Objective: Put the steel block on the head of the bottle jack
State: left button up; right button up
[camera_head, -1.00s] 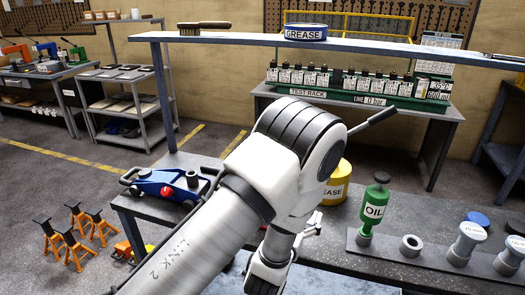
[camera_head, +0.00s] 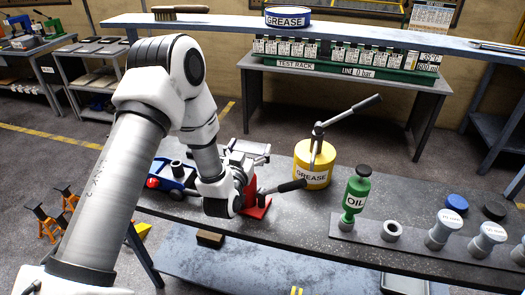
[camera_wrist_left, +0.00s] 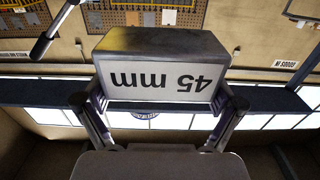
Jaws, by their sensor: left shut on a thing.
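The steel block (camera_wrist_left: 160,45) is a grey block with a white "45 mm" label, upside down in the left wrist view. My left gripper (camera_wrist_left: 162,103) is shut on it, a finger at each side. In the head view my left gripper (camera_head: 246,160) is at the red bottle jack (camera_head: 257,210) on the bench, and partly hides it. The jack's red base and a dark-gripped lever (camera_head: 285,187) show. The jack's head is hidden or too small to make out, so I cannot tell whether the block touches it. My right gripper is not in view.
A blue trolley jack (camera_head: 170,182) is left of the bottle jack. A shelf (camera_head: 330,28) with a grease tin (camera_head: 287,17) crosses above the bench (camera_head: 300,225).

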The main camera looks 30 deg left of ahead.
aim_at(244, 141)
pick_arm(q)
jog(key=a, duration=0.1)
jog(key=w+a, duration=0.1)
jog(key=a, duration=0.1)
jog(key=shift+w+p, duration=0.2)
jog(key=shift+p, duration=0.15)
jog(key=shift+w+a+r, duration=0.1)
jog(key=shift+w+a, duration=0.05)
jog(key=shift+a, duration=0.05)
notch_tip(244, 141, down, 3)
jog(key=shift+d+f+p, duration=0.1)
jog(key=shift+p, duration=0.65)
jog(key=shift+f, duration=0.3)
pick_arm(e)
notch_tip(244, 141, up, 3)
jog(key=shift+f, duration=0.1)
pick_arm(q)
jog(key=o, duration=1.5)
jog(key=shift+f, duration=0.2)
jog(key=shift+c, duration=0.2)
jog(key=shift+r, duration=0.1)
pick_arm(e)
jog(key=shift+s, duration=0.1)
